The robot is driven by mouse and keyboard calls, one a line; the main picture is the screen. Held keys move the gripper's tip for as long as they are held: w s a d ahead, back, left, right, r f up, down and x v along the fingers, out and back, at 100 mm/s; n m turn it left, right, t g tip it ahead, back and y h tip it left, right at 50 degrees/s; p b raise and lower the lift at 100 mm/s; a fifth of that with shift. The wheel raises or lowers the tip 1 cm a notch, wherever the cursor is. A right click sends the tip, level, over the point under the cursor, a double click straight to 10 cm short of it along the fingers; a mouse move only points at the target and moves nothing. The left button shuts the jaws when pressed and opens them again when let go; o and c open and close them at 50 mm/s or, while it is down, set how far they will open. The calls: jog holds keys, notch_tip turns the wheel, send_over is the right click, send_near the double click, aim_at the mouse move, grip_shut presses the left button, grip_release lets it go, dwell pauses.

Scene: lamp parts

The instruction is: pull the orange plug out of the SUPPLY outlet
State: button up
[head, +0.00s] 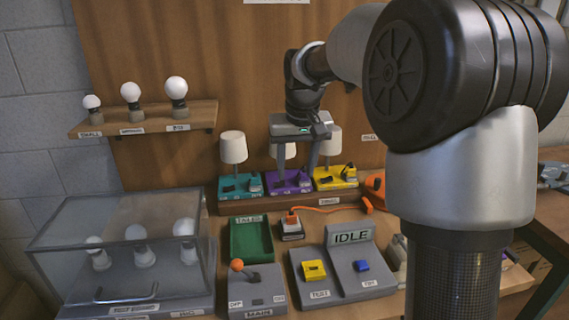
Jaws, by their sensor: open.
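The orange plug (292,218) stands upright in a small dark outlet block (291,236) on the table, in the middle of the head view. The block's label is too small to read. An orange cable (335,209) runs from the plug to the right. My gripper (296,172) points down, its fingers apart and empty. In the picture it is above the plug, in front of the lamp row, not touching the plug. Its exact depth is hard to tell.
Teal (240,185), purple (289,180) and yellow (335,177) lamp bases stand behind. A green tray (251,239) is left of the outlet, the IDLE console (345,262) in front right, and the MAIN lever box (257,291) in front left. A clear case (130,245) stands far left.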

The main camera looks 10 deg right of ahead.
aim_at(292, 212)
jog(key=b+x, duration=0.3)
jog(key=x, duration=1.4)
jog(key=shift+f, duration=0.1)
grip_shut()
jog(key=shift+r+p, duration=0.45)
jog(key=shift+r, duration=0.25)
dwell(0.3)
jog(key=shift+r+p, duration=1.8)
jog(key=shift+r, duration=0.55)
